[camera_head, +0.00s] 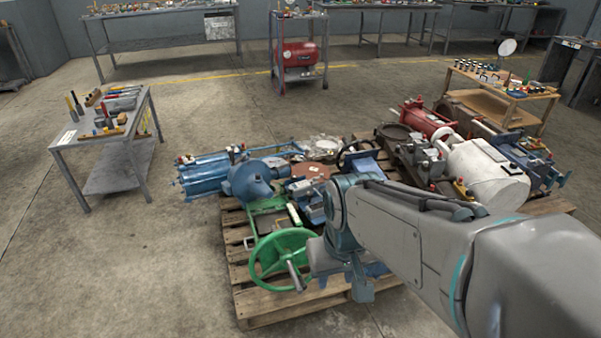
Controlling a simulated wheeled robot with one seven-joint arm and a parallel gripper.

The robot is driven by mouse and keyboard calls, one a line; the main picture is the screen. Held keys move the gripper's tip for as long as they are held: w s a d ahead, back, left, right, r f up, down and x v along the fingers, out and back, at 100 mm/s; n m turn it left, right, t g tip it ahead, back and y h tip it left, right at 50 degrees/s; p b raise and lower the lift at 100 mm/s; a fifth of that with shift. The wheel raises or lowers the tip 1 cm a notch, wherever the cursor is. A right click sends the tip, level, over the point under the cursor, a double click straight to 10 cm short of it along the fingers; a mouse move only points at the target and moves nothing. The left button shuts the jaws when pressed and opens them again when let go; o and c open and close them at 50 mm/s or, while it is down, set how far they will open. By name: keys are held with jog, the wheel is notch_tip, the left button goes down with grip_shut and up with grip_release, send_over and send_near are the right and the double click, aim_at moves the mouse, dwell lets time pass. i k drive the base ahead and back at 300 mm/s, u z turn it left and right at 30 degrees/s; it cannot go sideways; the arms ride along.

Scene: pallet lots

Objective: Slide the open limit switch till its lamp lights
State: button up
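I cannot pick out the limit switch or any lit lamp; the parts on the pallet are too small and crowded to tell. The pallet (262,308) carries a green handwheel (284,258), a blue rounded housing (248,182), blue cylinders (203,176) and a small blue device (309,203). My arm reaches in from the lower right and bends down over the pallet's front, right of the handwheel. The low end of my arm (361,288) shows, but I cannot make out the fingers or whether they hold anything. My arm hides part of the pallet.
A second load at right holds a white cylinder (488,172) and a red motor-like part (428,120). A tool table (117,143) stands at left, a wooden table (500,92) at back right, a cart with a red tank (297,55) behind.

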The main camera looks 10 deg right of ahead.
aim_at(316, 209)
jog(key=z, duration=0.4)
jog(key=i, duration=1.1)
jog(key=u, duration=0.45)
